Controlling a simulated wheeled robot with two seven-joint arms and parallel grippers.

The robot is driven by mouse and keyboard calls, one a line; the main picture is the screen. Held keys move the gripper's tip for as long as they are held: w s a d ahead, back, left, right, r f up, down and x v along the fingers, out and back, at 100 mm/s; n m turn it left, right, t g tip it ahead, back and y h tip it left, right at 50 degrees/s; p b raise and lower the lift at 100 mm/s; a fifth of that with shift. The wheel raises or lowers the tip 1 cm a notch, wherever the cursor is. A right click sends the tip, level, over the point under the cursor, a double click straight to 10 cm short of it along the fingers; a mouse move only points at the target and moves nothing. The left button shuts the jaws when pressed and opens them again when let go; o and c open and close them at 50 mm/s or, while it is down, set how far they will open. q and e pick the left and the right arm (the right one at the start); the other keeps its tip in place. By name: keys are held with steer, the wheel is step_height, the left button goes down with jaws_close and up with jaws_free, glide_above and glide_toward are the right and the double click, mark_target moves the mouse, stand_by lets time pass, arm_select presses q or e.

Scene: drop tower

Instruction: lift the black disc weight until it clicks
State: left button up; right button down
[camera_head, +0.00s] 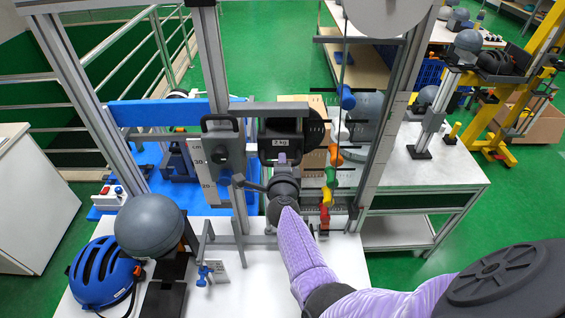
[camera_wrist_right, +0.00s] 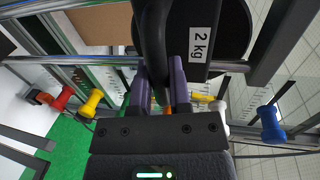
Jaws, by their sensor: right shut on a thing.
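The black disc weight (camera_head: 315,128), with a "2 kg" label on its block, hangs in the metal frame of the drop tower. In the right wrist view the black disc (camera_wrist_right: 232,22) and the white "2 kg" label are close ahead. My right gripper (camera_head: 283,160) is just below the weight's block. In the wrist view its purple fingers (camera_wrist_right: 160,88) are shut on a black bar or handle at the weight. My left gripper is out of view.
A grey handled block (camera_head: 222,145) stands beside a scale on the left. Colored knobs (camera_head: 331,175) hang right of my gripper. A grey ball (camera_head: 149,226) and a blue helmet (camera_head: 105,273) are on the white table at the front left. Metal posts flank the weight.

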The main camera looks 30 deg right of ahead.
steer(key=shift+w+r, duration=0.1)
steer(key=shift+r, duration=0.15)
steer(key=c, duration=0.6)
jaws_free()
steer(key=shift+f, duration=0.1)
